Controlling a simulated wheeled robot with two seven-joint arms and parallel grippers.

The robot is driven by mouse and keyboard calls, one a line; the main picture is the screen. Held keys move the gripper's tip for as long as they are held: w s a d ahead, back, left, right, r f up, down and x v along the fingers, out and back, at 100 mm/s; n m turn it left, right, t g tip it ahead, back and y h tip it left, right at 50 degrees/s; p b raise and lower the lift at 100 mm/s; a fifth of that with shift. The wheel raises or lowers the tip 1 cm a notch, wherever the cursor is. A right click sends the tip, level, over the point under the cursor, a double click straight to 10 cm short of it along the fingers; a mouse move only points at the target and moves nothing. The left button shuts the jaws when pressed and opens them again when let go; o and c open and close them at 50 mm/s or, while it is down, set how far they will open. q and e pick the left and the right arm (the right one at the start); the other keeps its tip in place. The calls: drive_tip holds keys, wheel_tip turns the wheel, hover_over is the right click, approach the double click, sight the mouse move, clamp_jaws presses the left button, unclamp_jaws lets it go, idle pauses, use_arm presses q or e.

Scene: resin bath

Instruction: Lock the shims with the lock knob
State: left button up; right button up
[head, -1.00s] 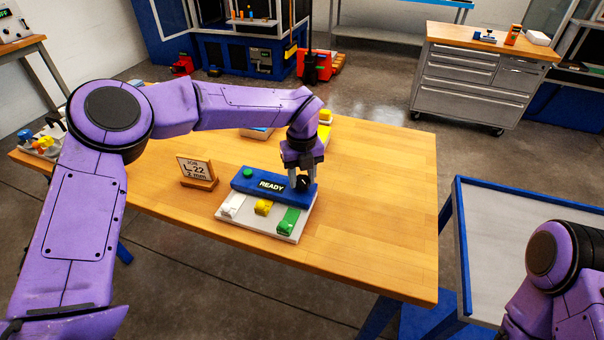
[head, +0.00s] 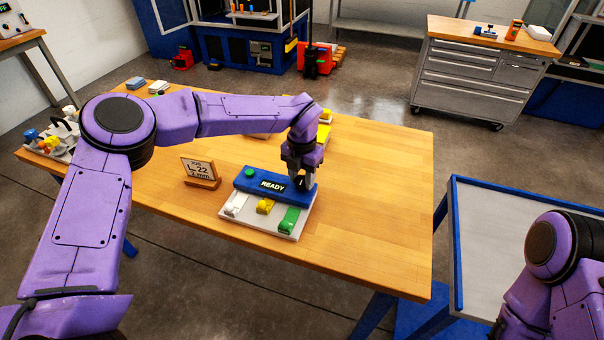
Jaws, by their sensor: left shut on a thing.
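A white base plate (head: 293,237) with a raised blue block (head: 240,185) lies on the wooden table. The block carries a "READY" display (head: 272,185) and a green button (head: 250,173). White (head: 235,205), yellow (head: 265,206) and green (head: 289,220) shims sit side by side along the plate's front. My left gripper (head: 302,184) points down at the right end of the blue block, shut on the dark lock knob (head: 302,181), which its fingers mostly hide. My right gripper is out of the picture; only part of my right arm shows.
A job sign (head: 199,170) stands left of the plate. A yellow item (head: 325,132) lies behind my left gripper. A tray of parts (head: 58,140) is at the table's left end. The table's right side is clear. A blue-edged grey cart (head: 500,225) stands at right.

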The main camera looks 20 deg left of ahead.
sight(302, 180)
use_arm(q)
drive_tip(key=shift+m, duration=0.5)
drive_tip(key=o, duration=1.1)
drive_tip(key=shift+c, duration=0.2)
wheel_tip(302, 180, up, 11)
drive_tip(key=b, duration=0.2)
drive_tip(key=shift+f, duration=0.2)
